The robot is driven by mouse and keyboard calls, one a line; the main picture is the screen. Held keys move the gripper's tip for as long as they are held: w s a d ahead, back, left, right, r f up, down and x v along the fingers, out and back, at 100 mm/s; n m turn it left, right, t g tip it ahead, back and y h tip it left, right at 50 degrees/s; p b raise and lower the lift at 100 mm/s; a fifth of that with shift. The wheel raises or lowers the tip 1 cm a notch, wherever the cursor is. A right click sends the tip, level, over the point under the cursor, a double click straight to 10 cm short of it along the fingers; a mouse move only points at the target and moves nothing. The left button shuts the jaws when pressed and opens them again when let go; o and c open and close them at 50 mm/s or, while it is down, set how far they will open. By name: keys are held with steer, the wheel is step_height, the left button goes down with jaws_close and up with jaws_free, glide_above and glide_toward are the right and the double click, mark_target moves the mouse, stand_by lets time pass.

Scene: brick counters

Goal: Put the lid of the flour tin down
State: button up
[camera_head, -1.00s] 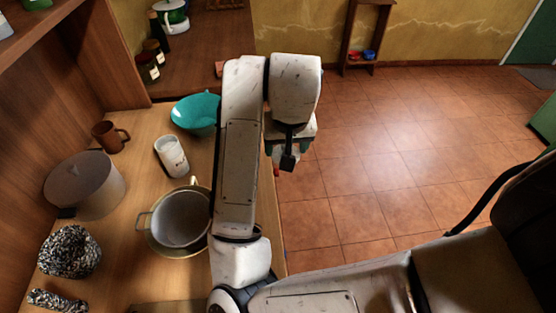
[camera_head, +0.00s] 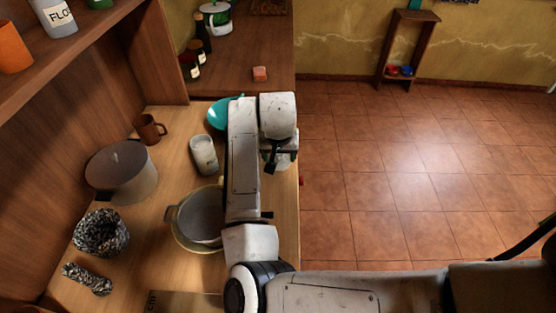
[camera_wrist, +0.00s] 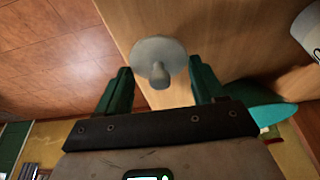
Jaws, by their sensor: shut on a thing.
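A grey round lid with a knob (camera_wrist: 160,50) shows in the wrist view between the green fingers of my gripper (camera_wrist: 159,72). My gripper is shut on this lid, knob toward the wrist camera, over the wooden counter's edge. In the head view my gripper (camera_head: 279,160) hangs at the counter's right edge, and I cannot make out the lid there. A grey tin with letters "FLO" (camera_head: 57,16) stands on the upper shelf, its top partly cut off. A white labelled canister (camera_head: 204,156) stands on the counter; its label is not readable.
On the counter (camera_head: 180,110) stand a teal bowl (camera_head: 217,115), a brown mug (camera_head: 149,129), a large grey lidded pot (camera_head: 122,172), a pot in a strainer (camera_head: 199,215) and a speckled mortar (camera_head: 101,233) with pestle (camera_head: 87,279). Open tiled floor (camera_head: 400,170) lies to the right.

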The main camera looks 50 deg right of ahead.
mark_target(278, 160)
steer(key=shift+a+p+x, duration=0.2)
steer(key=shift+p+x, duration=0.05)
steer(key=shift+x, duration=0.65)
steer(key=shift+a+p+x, duration=0.2)
steer(key=shift+p+x, duration=0.05)
steer(key=shift+x, duration=0.6)
steer(key=shift+s+f, duration=0.1)
steer(key=shift+f, duration=0.1)
steer(key=o, duration=1)
steer(key=shift+r, duration=0.1)
steer(key=b+v, duration=0.1)
steer(key=v, duration=1.1)
steer(key=shift+b, duration=0.35)
